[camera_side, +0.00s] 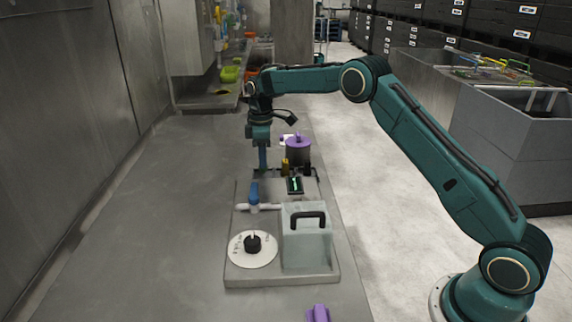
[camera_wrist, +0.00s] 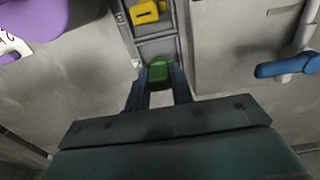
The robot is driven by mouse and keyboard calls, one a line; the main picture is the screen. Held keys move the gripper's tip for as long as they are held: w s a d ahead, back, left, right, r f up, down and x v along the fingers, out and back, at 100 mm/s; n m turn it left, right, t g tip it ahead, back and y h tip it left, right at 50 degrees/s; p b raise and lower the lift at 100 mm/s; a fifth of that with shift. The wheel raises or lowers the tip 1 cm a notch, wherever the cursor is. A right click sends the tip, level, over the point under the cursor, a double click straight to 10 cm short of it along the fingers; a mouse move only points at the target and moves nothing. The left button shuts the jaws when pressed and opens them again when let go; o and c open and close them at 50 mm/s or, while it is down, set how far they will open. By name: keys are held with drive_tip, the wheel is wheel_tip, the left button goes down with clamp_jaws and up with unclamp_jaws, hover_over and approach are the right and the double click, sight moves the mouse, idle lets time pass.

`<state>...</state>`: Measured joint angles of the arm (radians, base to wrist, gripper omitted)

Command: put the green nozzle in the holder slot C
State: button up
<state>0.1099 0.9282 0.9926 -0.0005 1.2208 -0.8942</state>
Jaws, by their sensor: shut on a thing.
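The green nozzle (camera_wrist: 158,72) is between the fingertips of my gripper (camera_wrist: 158,84) in the wrist view, and the jaws are shut on it. It appears over the near end of the grey holder rail (camera_wrist: 160,48); I cannot tell whether it is seated or just above. In the side view my gripper (camera_side: 263,168) points straight down at the left end of the dark holder (camera_side: 273,174), and the green nozzle is not visible there. A yellow nozzle (camera_wrist: 147,12) sits farther along the rail; it also shows in the side view (camera_side: 285,166). I can read no slot letters.
The left bench is clear.

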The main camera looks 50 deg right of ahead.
drive_tip(key=shift+f, duration=1.1)
idle(1.8)
drive_tip(key=o, duration=1.5)
drive_tip(key=shift+c, duration=0.2)
drive_tip(key=shift+r, duration=3.75)
drive_tip(key=shift+r, duration=0.1)
